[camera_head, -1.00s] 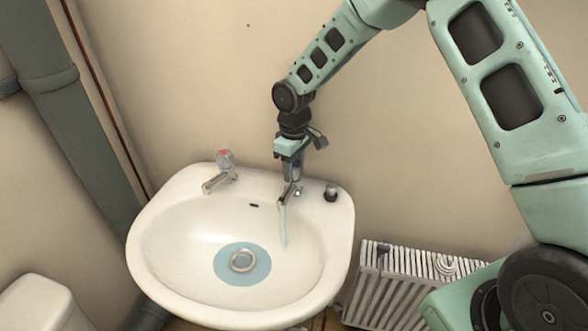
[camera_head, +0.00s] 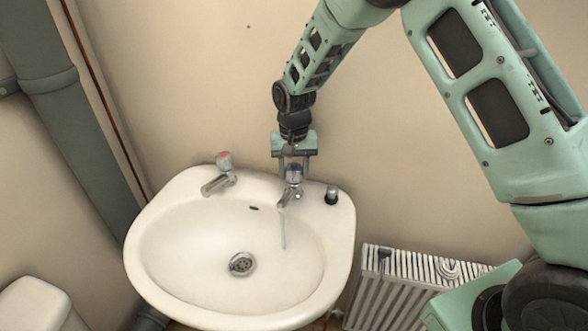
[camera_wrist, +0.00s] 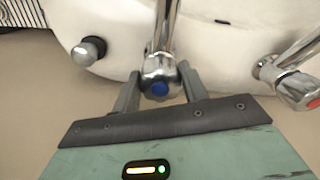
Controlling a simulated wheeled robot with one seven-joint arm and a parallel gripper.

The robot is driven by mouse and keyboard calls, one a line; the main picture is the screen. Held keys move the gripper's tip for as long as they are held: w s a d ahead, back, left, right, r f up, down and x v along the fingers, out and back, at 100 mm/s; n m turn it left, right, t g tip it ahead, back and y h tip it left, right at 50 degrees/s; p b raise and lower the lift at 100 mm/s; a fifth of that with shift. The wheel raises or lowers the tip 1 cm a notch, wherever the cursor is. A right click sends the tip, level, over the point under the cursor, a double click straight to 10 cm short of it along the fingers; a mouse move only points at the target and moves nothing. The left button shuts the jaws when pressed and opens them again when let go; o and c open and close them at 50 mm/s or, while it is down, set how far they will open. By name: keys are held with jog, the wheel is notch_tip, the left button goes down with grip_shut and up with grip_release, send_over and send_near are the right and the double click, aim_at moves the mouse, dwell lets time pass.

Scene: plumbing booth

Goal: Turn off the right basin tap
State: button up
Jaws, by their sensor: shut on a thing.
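The right basin tap (camera_head: 291,188) is chrome with a blue-marked head and stands at the back right of the white basin (camera_head: 155,240). A thin stream of water (camera_head: 283,232) hangs below its spout. My gripper (camera_head: 293,171) is over the tap from above and behind, with a finger on each side of the head. In the wrist view, the blue-capped tap head (camera_wrist: 160,80) sits between the two grey fingers of my gripper (camera_wrist: 160,88), which is shut on it. The spout points away from the gripper.
The left tap (camera_head: 222,175), marked red, stands apart on the basin's back left. A dark-and-chrome plug (camera_head: 331,195) sits at the right rim. The drain (camera_head: 242,264) is open to view. A radiator (camera_head: 400,290) is at lower right. The wall is close behind the taps.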

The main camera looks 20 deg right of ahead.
aim_at(294, 166)
jog(key=m+p, duration=0.1)
jog(key=m, duration=0.4)
jog(key=shift+m, duration=0.4)
dwell(0.4)
jog(key=o, duration=1)
jog(key=shift+r, duration=0.1)
notch_tip(294, 166, up, 17)
jog(key=b, duration=0.1)
jog(key=shift+r, duration=0.15)
